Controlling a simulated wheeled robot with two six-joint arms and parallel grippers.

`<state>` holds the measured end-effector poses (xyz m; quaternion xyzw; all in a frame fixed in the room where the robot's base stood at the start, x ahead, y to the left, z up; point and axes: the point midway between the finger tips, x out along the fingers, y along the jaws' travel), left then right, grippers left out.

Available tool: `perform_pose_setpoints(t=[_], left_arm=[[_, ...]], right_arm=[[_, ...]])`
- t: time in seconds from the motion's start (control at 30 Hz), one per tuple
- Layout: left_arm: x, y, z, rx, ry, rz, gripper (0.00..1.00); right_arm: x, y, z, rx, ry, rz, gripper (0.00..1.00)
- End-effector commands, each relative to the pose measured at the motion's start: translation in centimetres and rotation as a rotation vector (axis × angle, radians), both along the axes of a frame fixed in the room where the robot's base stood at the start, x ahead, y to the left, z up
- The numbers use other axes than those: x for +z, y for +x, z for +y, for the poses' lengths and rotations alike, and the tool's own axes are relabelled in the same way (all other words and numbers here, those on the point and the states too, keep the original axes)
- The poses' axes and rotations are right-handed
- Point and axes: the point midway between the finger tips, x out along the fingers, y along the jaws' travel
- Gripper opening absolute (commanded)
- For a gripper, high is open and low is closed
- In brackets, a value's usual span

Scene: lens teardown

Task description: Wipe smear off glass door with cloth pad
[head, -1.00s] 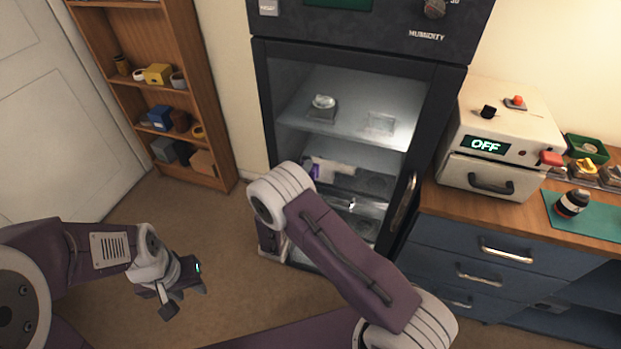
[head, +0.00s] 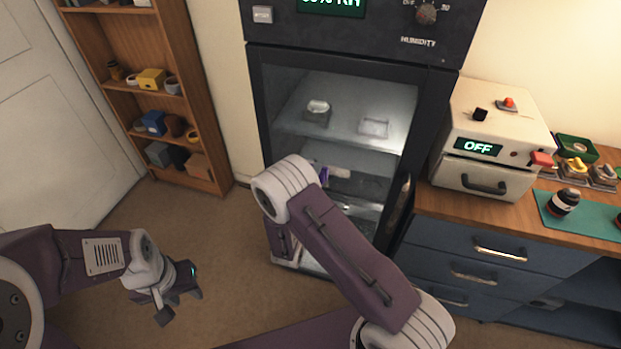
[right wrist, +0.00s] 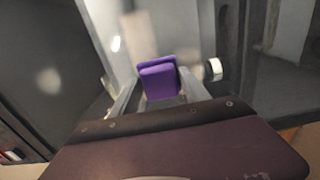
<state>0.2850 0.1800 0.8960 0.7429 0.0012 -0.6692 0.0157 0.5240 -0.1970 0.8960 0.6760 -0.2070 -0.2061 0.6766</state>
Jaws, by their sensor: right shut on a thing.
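The dark-framed cabinet's glass door (head: 345,90) is in the middle of the head view and looks closed. My right gripper (head: 335,174) is in front of the lower half of the glass, partly hidden behind my forearm. It is shut on the purple cloth pad (right wrist: 158,78), which sits between the fingers in the right wrist view. A pale blurred spot (right wrist: 48,80) shows in the right wrist view; smear or reflection is unclear. My left gripper (head: 180,300) is open and empty.
The door's handle (head: 400,203) is a vertical bar at its right edge. A drawer counter (head: 480,240) with a cream oven (head: 490,135) stands to the right. A wooden shelf (head: 195,100) stands left. The floor between shelf and cabinet is clear.

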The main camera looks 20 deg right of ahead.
Motion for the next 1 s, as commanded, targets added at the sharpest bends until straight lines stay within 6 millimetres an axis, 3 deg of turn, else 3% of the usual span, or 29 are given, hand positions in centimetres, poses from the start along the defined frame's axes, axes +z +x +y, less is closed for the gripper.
perform_pose_setpoints(t=[0.2,1.0], left_arm=[[-0.2,0.0,0.0,0.0,0.0,0.0,0.36],[-0.7,0.0,0.0,0.0,0.0,0.0,0.36]], right_arm=[[0.0,-1.4,-2.0,-0.006,-0.001,0.001,0.21],[0.0,-3.8,-5.0,-0.003,-0.001,0.001,0.21]])
